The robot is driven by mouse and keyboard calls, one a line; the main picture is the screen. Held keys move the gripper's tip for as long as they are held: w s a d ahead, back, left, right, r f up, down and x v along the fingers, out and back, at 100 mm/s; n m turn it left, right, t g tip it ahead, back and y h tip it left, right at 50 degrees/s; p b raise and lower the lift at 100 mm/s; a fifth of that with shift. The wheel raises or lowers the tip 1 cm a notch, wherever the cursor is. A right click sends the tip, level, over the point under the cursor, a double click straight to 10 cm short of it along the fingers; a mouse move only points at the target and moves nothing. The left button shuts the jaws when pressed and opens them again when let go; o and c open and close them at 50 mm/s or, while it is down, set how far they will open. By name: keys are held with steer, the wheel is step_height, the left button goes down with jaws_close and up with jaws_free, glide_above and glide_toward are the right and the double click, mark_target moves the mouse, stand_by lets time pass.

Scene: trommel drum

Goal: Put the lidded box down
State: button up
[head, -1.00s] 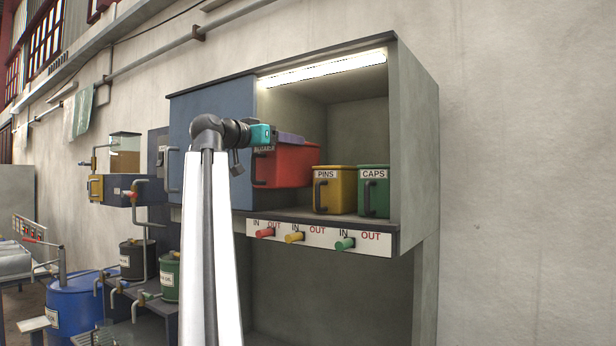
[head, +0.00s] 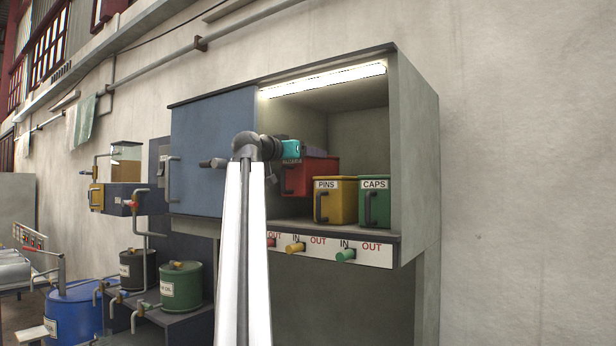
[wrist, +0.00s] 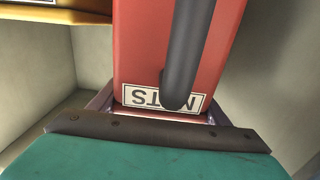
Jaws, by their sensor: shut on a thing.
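The red lidded box (head: 318,180) is inside the lit cupboard, left of the yellow PINS box (head: 336,203). My gripper (head: 303,153), with a teal body, is shut on the upper part of the red box. The box's lower edge shows higher in the picture than the PINS box's base, and I cannot tell whether it touches the shelf. In the wrist view the red box (wrist: 140,50) shows a dark handle and an upside-down NUTS label between my fingers (wrist: 162,118). My arm hides part of the cupboard front.
A green CAPS box (head: 374,203) stands right of the PINS box. A blue sliding door (head: 205,125) covers the cupboard's left side. Red, yellow and green IN/OUT knobs line the front strip (head: 376,256). A cupboard wall (head: 412,150) closes the right.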

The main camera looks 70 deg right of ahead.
mark_target(307, 178)
steer(key=shift+d+f+b, duration=0.2)
steer(key=shift+f+b, duration=0.8)
steer(key=shift+f, duration=0.6)
steer(key=shift+s+a+f+p, duration=0.1)
steer(key=shift+f+p, duration=0.4)
steer(key=shift+f, duration=0.8)
steer(key=shift+d+f+p, duration=0.25)
steer(key=shift+f+p, duration=0.15)
steer(key=shift+f, duration=0.15)
steer(key=o, duration=1.8)
steer(key=shift+f, duration=0.1)
steer(key=shift+c, duration=0.2)
